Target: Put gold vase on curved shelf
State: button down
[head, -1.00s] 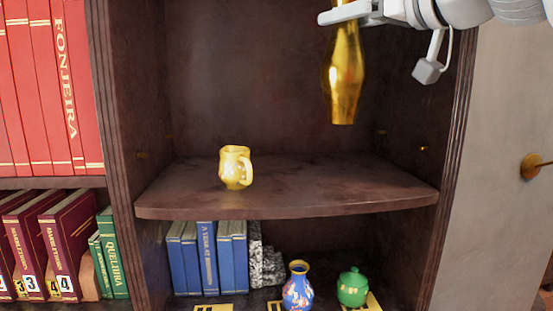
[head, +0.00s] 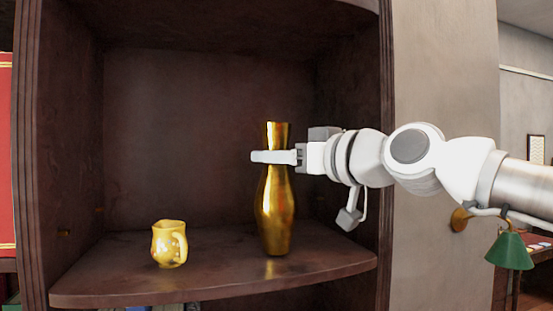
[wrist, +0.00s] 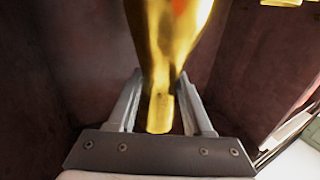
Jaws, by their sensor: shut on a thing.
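The gold vase (head: 274,208) is upright over the right half of the curved shelf (head: 210,285) in the head view. Its base is at or just above the shelf surface; I cannot tell whether it touches. My gripper (head: 276,157) reaches in from the right and is shut on the vase's neck. In the wrist view, the vase (wrist: 170,50) runs between the two fingers of my gripper (wrist: 160,100) and hides part of the shelf behind it.
A yellow mug (head: 169,244) stands on the shelf to the left of the vase, with clear shelf between them. The bookcase's right side panel (head: 386,100) is close beside my gripper. A green lamp (head: 510,250) is at the far right.

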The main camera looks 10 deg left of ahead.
jog(key=shift+f, duration=0.1)
jog(key=shift+f, duration=0.15)
jog(key=shift+c, duration=1.6)
grip_release()
jog(key=shift+r, duration=0.2)
jog(key=b+v, duration=0.3)
jog(key=v, duration=0.9)
